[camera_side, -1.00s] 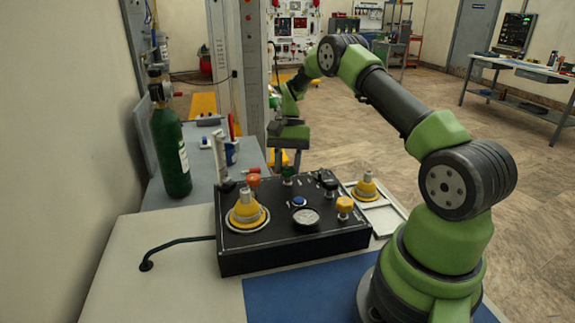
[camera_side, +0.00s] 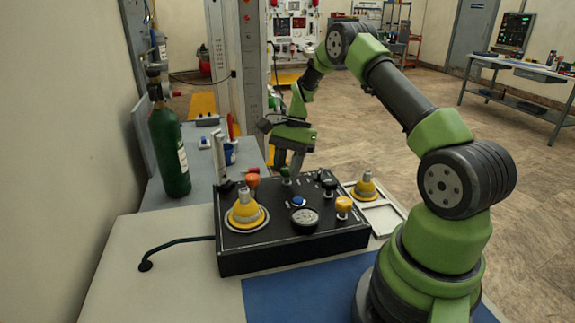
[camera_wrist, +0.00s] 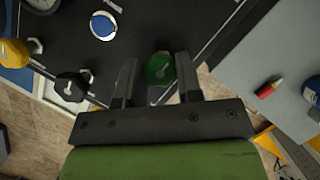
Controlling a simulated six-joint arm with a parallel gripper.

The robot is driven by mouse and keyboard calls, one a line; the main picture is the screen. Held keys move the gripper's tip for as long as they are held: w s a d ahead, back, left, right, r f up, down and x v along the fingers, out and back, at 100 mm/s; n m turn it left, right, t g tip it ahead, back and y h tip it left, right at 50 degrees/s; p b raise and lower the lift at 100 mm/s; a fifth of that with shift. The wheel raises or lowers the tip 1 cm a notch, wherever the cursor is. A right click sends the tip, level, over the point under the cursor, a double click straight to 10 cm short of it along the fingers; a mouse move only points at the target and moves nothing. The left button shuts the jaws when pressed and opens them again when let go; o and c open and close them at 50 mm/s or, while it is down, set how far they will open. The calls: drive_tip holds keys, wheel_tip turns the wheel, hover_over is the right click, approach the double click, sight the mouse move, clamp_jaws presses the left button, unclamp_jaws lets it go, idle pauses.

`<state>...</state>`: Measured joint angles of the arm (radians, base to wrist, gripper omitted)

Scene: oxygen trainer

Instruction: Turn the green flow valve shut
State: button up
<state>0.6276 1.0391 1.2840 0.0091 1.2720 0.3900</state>
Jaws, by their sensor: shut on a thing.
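The green flow valve (camera_side: 286,173) is a small round knob at the back edge of the black panel box (camera_side: 285,262). My gripper (camera_side: 289,165) points down at the valve with its fingers around it. In the wrist view the green knob (camera_wrist: 160,68) sits between my two dark fingers (camera_wrist: 158,78), with a pale mark on its top. My gripper is shut on the valve. In the side view the fingers partly hide the knob.
An orange knob (camera_side: 252,181) stands left of the valve and a black knob (camera_side: 328,187) right of it. A yellow cone-shaped fitting (camera_side: 246,210) is on the panel's left. A tall green cylinder (camera_side: 170,155) stands further left.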

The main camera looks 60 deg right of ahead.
drive_tip(key=o, duration=0.9)
drive_tip(key=shift+o, duration=0.2)
drive_tip(key=v, duration=1)
